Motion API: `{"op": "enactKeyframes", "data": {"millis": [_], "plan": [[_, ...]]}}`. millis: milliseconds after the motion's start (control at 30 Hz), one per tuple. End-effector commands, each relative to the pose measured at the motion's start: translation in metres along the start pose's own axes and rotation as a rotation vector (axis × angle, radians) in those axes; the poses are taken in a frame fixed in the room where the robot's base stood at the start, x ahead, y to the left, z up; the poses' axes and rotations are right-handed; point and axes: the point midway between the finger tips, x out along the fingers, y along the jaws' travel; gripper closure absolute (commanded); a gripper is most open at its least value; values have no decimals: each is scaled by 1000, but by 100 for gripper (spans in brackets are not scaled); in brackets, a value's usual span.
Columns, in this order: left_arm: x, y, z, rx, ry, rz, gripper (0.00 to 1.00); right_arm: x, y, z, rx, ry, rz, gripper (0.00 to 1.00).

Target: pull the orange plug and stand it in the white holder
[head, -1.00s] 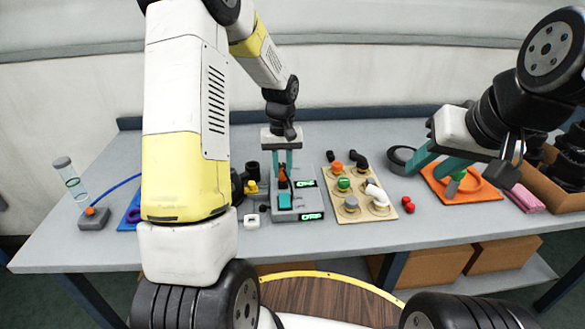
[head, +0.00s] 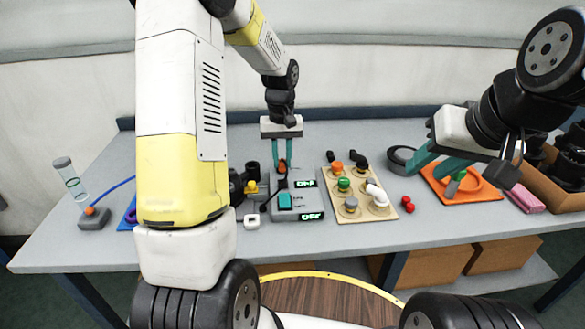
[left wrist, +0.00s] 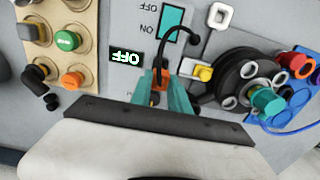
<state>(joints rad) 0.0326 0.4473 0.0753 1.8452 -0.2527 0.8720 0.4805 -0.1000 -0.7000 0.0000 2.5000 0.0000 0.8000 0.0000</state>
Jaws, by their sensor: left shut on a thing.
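My left gripper (head: 282,168) is shut on the orange plug (left wrist: 159,80), above the grey switch box (head: 297,203). The plug also shows small between the fingertips in the head view (head: 283,167). A black cable (left wrist: 162,48) runs from the plug and curves over the box. The plug appears lifted off the box. The small white square holder (head: 252,221) lies on the table just left of the box; its opening looks empty in the left wrist view (left wrist: 220,16). My right gripper (head: 436,166) is open at the right, by the orange tray.
The box bears a teal switch (head: 285,201) and lit displays. A board with several knobs and fittings (head: 359,208) stands right of it. A black round part with a yellow piece (head: 250,187) is left. An orange tray (head: 440,182) is farther right.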

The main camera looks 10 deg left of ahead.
Motion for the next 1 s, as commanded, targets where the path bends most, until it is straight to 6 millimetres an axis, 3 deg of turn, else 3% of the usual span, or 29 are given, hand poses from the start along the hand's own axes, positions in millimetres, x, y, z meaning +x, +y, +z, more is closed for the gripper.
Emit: {"op": "enactKeyframes", "data": {"millis": [467,1000], "plan": [[0,-2,2,0,0,0,100,0,0,0,0,0,0,64],[-1,-55,66,-2,0,0,100,0,0,0,0,0,0,64]]}}
